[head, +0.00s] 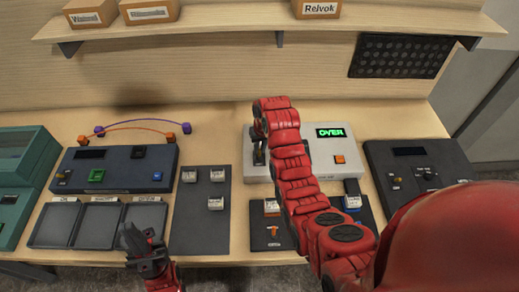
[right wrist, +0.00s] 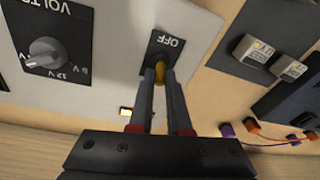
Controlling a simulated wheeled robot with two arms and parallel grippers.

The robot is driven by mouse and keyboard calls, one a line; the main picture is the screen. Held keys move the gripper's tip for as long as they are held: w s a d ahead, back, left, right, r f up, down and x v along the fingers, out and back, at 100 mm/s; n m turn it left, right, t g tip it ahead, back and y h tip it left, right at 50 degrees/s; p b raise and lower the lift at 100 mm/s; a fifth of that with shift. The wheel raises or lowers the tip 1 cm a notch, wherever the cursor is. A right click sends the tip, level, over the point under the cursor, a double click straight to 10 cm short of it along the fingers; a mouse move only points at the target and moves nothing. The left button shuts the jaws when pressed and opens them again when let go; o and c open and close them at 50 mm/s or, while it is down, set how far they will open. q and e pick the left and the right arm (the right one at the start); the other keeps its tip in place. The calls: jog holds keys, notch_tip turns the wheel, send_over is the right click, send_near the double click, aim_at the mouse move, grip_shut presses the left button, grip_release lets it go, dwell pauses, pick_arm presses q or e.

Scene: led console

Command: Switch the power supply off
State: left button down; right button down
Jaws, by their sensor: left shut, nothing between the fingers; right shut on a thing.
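The power supply (head: 375,152) is a pale box at the back, right of centre, with a green display (head: 331,132) reading "OVER". In the right wrist view, its pale panel (right wrist: 195,25) carries a dark switch plate (right wrist: 163,42) with an upside-down "OFF" label and a yellow-tipped toggle switch (right wrist: 160,72). My right gripper (right wrist: 166,76) is shut on the toggle switch; its fingers hide much of the lever, so I cannot tell its tilt. In the head view, this gripper (head: 259,156) is at the panel's left end. My left gripper (head: 143,262) is shut and empty near the front trays.
A "VOLTS" knob (right wrist: 47,52) and a lit orange button (head: 339,159) are near the switch. A dark panel with pale blocks (head: 201,230) stands to the left, and trays (head: 97,226) lie further left. My right arm covers part of the console.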

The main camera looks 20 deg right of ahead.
aim_at(259, 155)
jog(key=s+t+b, duration=0.1)
jog(key=t+b, duration=0.1)
jog(key=b, duration=0.2)
jog(key=t+h+b, duration=0.1)
jog(key=t+b, duration=0.1)
jog(key=b, duration=0.2)
jog(key=s+f+t+b, duration=0.1)
jog(key=t+b, duration=0.1)
jog(key=b, duration=0.2)
jog(key=shift+s+a+t+h, duration=0.3)
jog(key=shift+a+t+h, duration=0.1)
jog(key=shift+s+r+t+b, duration=0.15)
jog(key=shift+t+b, duration=0.45)
jog(key=shift+b, duration=0.3)
jog(key=c, duration=0.9)
grip_release()
jog(key=shift+o, duration=0.2)
jog(key=shift+r, duration=0.1)
